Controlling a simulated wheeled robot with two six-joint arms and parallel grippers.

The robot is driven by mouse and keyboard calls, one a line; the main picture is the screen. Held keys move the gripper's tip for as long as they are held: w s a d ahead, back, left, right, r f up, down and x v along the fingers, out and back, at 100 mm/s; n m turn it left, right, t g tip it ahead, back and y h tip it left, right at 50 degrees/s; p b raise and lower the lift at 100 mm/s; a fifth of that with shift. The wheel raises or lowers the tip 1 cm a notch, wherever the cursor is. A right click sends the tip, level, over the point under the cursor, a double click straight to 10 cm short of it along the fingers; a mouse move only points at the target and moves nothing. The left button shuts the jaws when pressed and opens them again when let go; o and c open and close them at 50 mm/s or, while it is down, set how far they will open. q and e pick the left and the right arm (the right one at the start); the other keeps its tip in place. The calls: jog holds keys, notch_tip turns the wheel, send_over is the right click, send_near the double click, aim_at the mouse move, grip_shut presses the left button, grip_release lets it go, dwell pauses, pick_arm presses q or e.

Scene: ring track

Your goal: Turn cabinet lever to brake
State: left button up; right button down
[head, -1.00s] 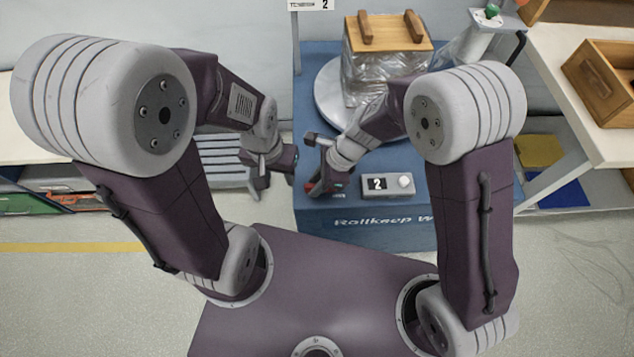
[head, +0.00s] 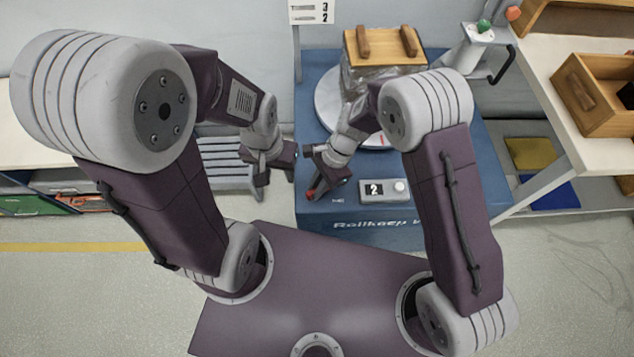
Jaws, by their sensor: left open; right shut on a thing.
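The blue cabinet (head: 400,208) stands ahead of me, with "Rollkeep" lettering on its front edge. At its near left corner a small red part (head: 311,195), seemingly the lever's handle, shows at the tips of my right gripper (head: 315,186). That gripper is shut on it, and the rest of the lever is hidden. A tiny label beside it on the cabinet is too small to read. My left gripper (head: 276,172) is open and empty, just left of the cabinet and apart from it.
A panel marked 2 with a white knob (head: 399,187) sits right of my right gripper. Behind it a wrapped load with a wooden lid (head: 382,47) stands on a round turntable (head: 326,100). A white table with a wooden box (head: 590,95) is at right. Grey slats (head: 225,165) lie left.

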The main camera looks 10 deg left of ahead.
jog(key=n+p, duration=0.1)
jog(key=n+h+p, duration=0.1)
jog(key=shift+w+a+r+n+g, duration=0.1)
jog(key=shift+a+r+n+g, duration=0.1)
jog(key=shift+n+g, duration=0.15)
jog(key=n+h+p, duration=0.1)
jog(key=n, duration=0.2)
jog(key=shift+f, duration=0.1)
jog(key=n, duration=0.2)
jog(key=n+h, duration=0.1)
jog(key=shift+a+f+g, duration=0.1)
jog(key=shift+a+g, duration=0.15)
jog(key=shift+a+n+h, duration=0.1)
jog(key=shift+n+h, duration=0.7)
jog(key=shift+n, duration=1.05)
jog(key=c, duration=1.4)
grip_release()
jog(key=p+v, duration=0.1)
jog(key=v, duration=0.8)
